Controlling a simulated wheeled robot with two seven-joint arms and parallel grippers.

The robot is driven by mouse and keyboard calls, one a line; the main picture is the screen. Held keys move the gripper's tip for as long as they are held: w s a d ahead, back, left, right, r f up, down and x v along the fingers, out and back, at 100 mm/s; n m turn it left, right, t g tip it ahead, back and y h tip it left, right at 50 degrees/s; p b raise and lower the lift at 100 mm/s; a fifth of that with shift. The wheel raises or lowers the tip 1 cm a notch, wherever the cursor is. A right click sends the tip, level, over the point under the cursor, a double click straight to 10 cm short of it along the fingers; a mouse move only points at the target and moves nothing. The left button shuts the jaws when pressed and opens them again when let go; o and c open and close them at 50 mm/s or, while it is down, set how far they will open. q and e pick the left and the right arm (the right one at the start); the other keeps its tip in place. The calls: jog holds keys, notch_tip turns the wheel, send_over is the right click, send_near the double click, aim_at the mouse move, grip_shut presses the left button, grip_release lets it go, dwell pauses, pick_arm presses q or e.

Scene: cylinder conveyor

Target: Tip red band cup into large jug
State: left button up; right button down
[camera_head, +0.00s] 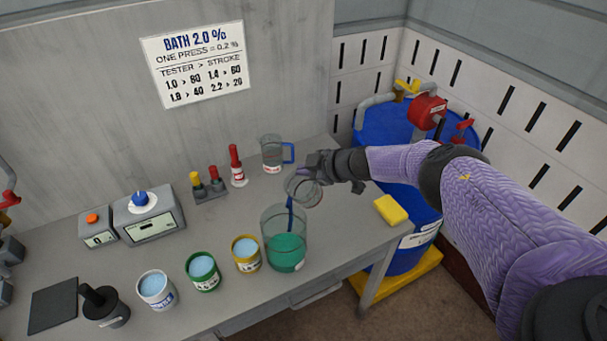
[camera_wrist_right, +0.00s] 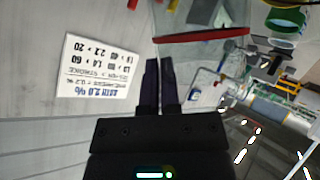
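The large jug (camera_head: 269,222) is clear, stands near the front right of the bench and holds green liquid. My right gripper (camera_head: 318,170) is shut on the wall of a clear cup, the red band cup (camera_head: 302,190). The cup is tilted above the jug's mouth. A narrow blue streak (camera_head: 290,215) runs from below the cup down into the jug; it looks like pouring liquid. In the right wrist view my fingers (camera_wrist_right: 159,70) are close together at the red rim band (camera_wrist_right: 203,35) of the cup. My left gripper is not in view.
Yellow (camera_head: 246,254), green (camera_head: 203,272) and white (camera_head: 157,289) cups of pale blue liquid stand left of the jug. A blue-handled clear jug (camera_head: 272,153) stands behind. A yellow sponge (camera_head: 390,210) lies on the right. A blue barrel (camera_head: 377,130) stands beyond the bench.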

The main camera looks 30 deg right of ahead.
jog(key=shift+w+d+f+m+g+y+b, duration=0.15)
jog(key=shift+f+m+y+b, duration=0.4)
jog(key=shift+b, duration=1.45)
jog(key=shift+w+d+f+m+g+y+b, duration=0.1)
jog(key=shift+d+f+m+g+y+b, duration=0.3)
jog(key=shift+b, duration=1.55)
jog(key=shift+a+f+y, duration=0.1)
jog(key=shift+y, duration=0.15)
jog(key=shift+r, duration=0.2)
jog(key=f+m+y+b, duration=0.1)
jog(key=b, duration=0.2)
jog(key=shift+b, duration=0.4)
jog(key=shift+r, duration=0.25)
notch_tip(320, 180, up, 7)
jog(key=p, duration=0.6)
jog(key=shift+r, duration=0.1)
